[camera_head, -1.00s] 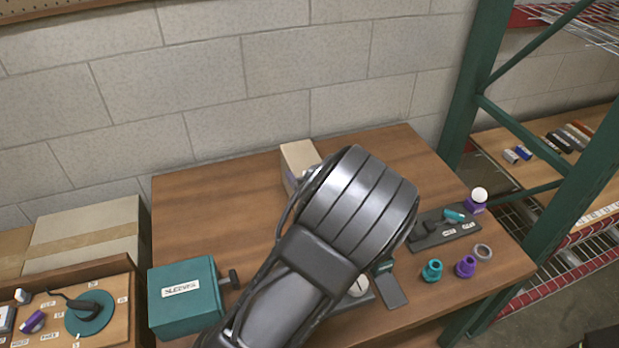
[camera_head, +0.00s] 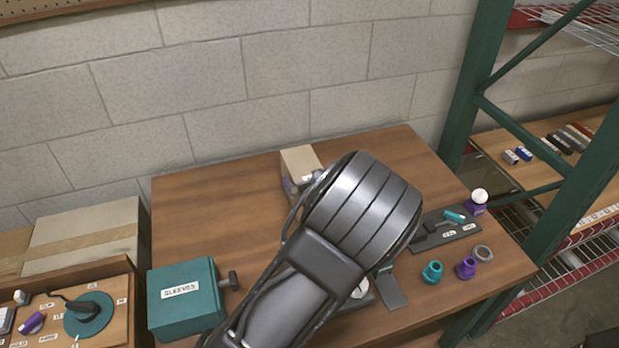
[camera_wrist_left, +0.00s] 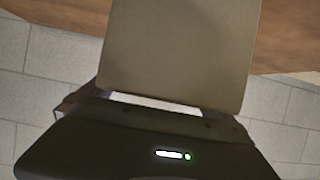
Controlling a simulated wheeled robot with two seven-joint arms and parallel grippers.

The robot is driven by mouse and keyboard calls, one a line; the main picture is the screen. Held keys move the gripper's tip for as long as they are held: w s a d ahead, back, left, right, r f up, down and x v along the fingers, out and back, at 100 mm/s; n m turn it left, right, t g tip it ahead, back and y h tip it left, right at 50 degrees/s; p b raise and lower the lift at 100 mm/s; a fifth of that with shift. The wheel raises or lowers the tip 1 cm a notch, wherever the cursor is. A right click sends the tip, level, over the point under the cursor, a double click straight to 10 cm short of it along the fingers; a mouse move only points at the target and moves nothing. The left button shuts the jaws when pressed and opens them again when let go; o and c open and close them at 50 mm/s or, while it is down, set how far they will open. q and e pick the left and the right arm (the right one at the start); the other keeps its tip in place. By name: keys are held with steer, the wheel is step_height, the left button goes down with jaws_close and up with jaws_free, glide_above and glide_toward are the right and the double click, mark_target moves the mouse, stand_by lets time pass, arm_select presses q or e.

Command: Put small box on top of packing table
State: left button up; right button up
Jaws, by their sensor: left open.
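The small box (camera_head: 301,158), a tan carton, stands at the back edge of the wooden packing table (camera_head: 215,210), near the block wall. My left arm covers its lower right part. My left gripper (camera_head: 298,190) is at the near side of the box, open, with its fingers mostly hidden behind my wrist. In the left wrist view the box (camera_wrist_left: 185,50) fills the upper middle, very close to the gripper body. I cannot tell whether the fingers touch it. My right gripper is not in view.
A teal SLEEVES box (camera_head: 183,293) sits at the table's front left. Green rack posts (camera_head: 470,85) stand beyond. The table's left middle is clear.

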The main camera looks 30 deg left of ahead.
arm_select(q)
steer(key=p+v, duration=0.1)
steer(key=v, duration=1.1)
steer(key=shift+f, duration=0.1)
